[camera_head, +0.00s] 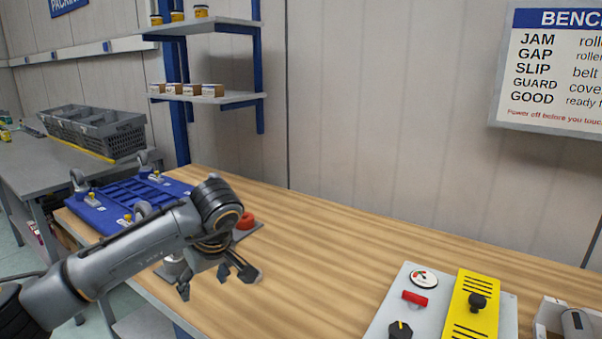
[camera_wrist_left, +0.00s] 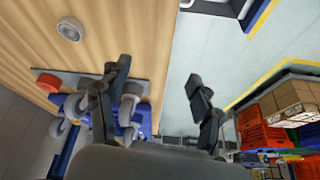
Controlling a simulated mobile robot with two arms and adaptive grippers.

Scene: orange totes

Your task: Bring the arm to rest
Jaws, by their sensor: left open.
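My left arm comes in from the left in the head view. Its gripper (camera_head: 216,283) hangs over the front left edge of the wooden bench (camera_head: 320,250), fingers apart and empty. In the left wrist view the two fingers (camera_wrist_left: 158,72) are spread, with the bench edge and floor beyond them. My right gripper is not in view.
A blue frame with casters (camera_head: 140,192) and a red button (camera_head: 246,221) lie close behind my left gripper. A grey panel with a yellow cover (camera_head: 470,305) stands at right. The bench middle is clear. Orange totes (camera_wrist_left: 262,133) stand beyond the floor.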

